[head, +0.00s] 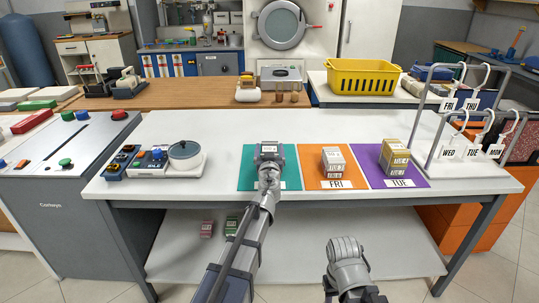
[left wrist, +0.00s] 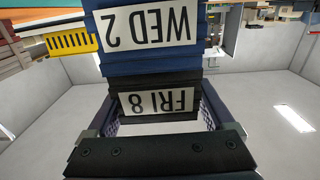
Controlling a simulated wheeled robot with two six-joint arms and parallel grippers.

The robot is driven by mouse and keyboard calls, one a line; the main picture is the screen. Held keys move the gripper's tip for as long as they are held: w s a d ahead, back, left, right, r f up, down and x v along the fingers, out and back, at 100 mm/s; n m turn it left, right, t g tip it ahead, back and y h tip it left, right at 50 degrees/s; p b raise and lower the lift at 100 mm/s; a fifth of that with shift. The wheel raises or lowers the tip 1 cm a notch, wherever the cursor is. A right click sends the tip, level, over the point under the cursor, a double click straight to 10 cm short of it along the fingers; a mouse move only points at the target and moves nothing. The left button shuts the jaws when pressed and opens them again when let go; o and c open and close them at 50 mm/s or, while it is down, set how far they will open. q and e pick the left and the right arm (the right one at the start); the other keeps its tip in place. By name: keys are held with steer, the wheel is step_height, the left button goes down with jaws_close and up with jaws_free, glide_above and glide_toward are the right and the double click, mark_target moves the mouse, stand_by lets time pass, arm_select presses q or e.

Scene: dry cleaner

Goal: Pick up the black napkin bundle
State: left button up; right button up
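A black bundle (left wrist: 158,98) with a white "FRI 8" label lies against a blue bundle (left wrist: 150,60) labelled "WED 2". Both appear upside down in the left wrist view. My left gripper (left wrist: 158,112) has its fingers apart, one at each side of the black bundle. I cannot tell whether they press on it. In the head view my left gripper (head: 269,158) is over the teal mat (head: 250,178) and hides most of the stack. My right gripper (head: 346,250) is in front of the table, away from the bundles; its fingers do not show clearly.
A scale (head: 185,155) stands left. A rack with tags (head: 465,140) stands right. Small bundles (head: 207,229) lie on the lower shelf.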

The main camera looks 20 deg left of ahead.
mark_target(270, 149)
arm_select(q)
steer(key=c, duration=1)
steer(key=shift+r, duration=0.15)
steer(key=shift+c, duration=0.2)
step_height(270, 149, up, 10)
steer(key=p, duration=1)
